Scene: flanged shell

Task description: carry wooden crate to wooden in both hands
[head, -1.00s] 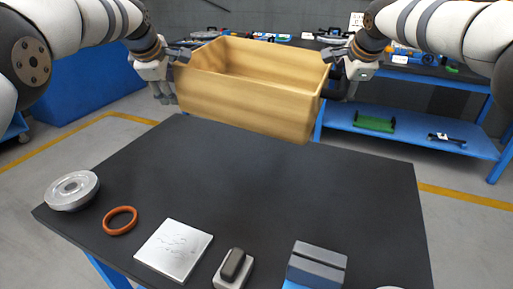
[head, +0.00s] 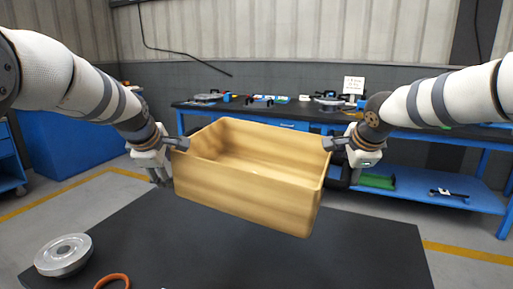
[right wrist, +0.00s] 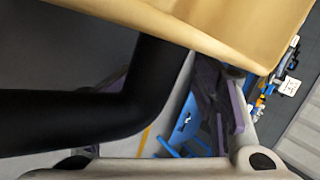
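The wooden crate (head: 250,197) is an open, empty tan box, held up above the dark table between my two grippers in the head view. Its floor is partly hidden by the near wall. My left gripper (head: 180,143) is shut on the rim of its left wall. My right gripper (head: 334,143) is shut on the rim of its right wall. In the right wrist view the crate's wall (right wrist: 215,20) fills the top edge, close to dark gripper parts; the finger contact is not clear there.
The dark table (head: 375,250) lies below, with a silver flanged disc (head: 63,255) and an orange ring (head: 112,282) at its front left. A blue-framed bench (head: 440,203) with tools stands behind. A blue cabinet (head: 70,147) is at left. The tabletop's right part looks clear.

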